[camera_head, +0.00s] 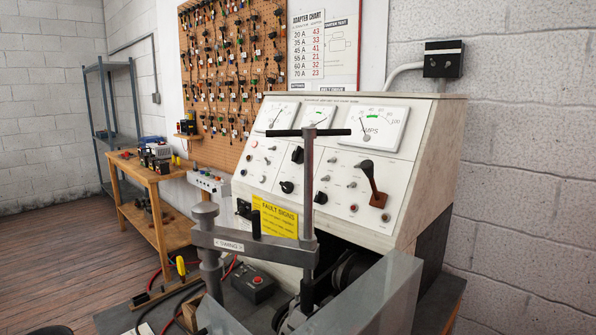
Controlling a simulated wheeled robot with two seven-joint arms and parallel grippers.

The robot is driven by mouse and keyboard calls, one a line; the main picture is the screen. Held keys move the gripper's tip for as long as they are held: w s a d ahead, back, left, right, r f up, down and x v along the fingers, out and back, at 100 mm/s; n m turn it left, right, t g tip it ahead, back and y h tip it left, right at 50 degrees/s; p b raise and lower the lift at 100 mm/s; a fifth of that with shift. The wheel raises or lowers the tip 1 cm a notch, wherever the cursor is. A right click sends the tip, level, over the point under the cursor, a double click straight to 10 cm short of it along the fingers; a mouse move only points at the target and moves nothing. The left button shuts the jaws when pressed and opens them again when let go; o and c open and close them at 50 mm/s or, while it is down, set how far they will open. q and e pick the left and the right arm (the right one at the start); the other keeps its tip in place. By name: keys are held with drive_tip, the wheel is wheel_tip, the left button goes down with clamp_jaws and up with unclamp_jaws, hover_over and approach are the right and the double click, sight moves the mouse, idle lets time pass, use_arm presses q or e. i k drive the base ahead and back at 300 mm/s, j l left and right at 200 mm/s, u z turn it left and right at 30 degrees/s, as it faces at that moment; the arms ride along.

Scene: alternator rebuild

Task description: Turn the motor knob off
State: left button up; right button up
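The white sloped control panel (335,165) of a test bench stands at the centre. It carries several black knobs: a larger one at upper middle (297,154), one at lower left (287,187) and one right of the clamp post (321,198). The labels are too small to read, so I cannot tell which is the motor knob or how it is set. A red button (254,143) is at upper left. Neither of my grippers shows in this view.
A grey clamp with a T-handle post (307,190) and an arm marked "SWING" (240,243) stands before the panel, hiding part of it. A grey guard (370,300) is at front right. A small control box (252,285) and cables lie left. A wooden bench (150,190) stands behind.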

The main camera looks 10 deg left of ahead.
sight(288, 187)
drive_tip(key=k+j, duration=0.55)
drive_tip(key=i+j, duration=0.1)
drive_tip(key=j, duration=1.9)
drive_tip(key=i+j, duration=0.1)
drive_tip(key=j, duration=0.3)
drive_tip(key=i+j, duration=0.15)
drive_tip(key=j, duration=0.25)
drive_tip(key=i+j, duration=0.1)
drive_tip(key=j, duration=0.25)
drive_tip(key=i+j+z, duration=0.1)
drive_tip(key=j, duration=0.3)
